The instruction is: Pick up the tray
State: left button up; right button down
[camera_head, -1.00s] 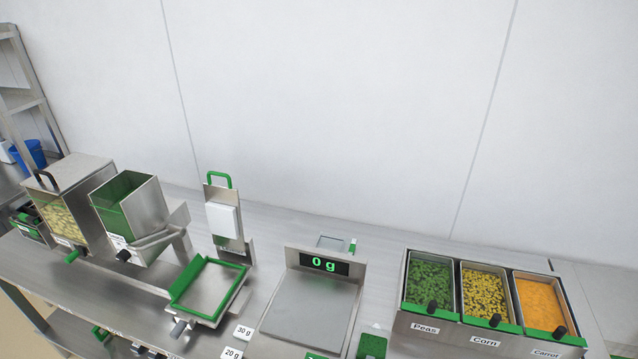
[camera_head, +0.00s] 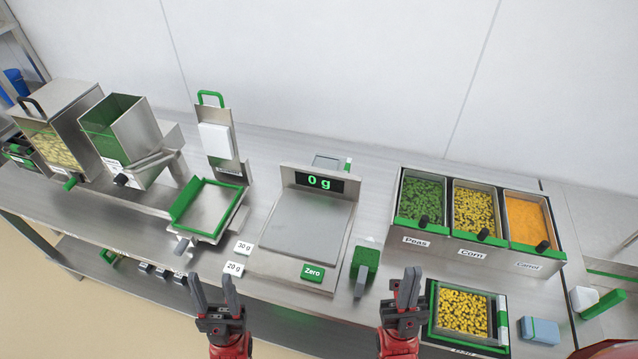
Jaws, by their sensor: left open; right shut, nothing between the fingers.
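I cannot single out a loose tray with certainty. The tray sealer (camera_head: 238,172) has an upright lid with a green handle and a green-rimmed square bed (camera_head: 207,210), which looks empty. A green-rimmed container of yellow pieces (camera_head: 436,318) sits at the front right. My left gripper (camera_head: 213,280) is open and empty at the front edge of the bench, below the sealer and the scale. My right gripper (camera_head: 411,272) is shut and empty, just left of that container.
The scale (camera_head: 302,222) reads 0 g with a bare plate. Peas, corn and carrot bins (camera_head: 472,254) stand at the right. Two hoppers (camera_head: 128,140) stand at the left. A green brush-like item (camera_head: 366,262), a blue block (camera_head: 540,331) and weight labels (camera_head: 243,248) lie near the front.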

aim_at(460, 312)
jog(key=z, duration=1.4)
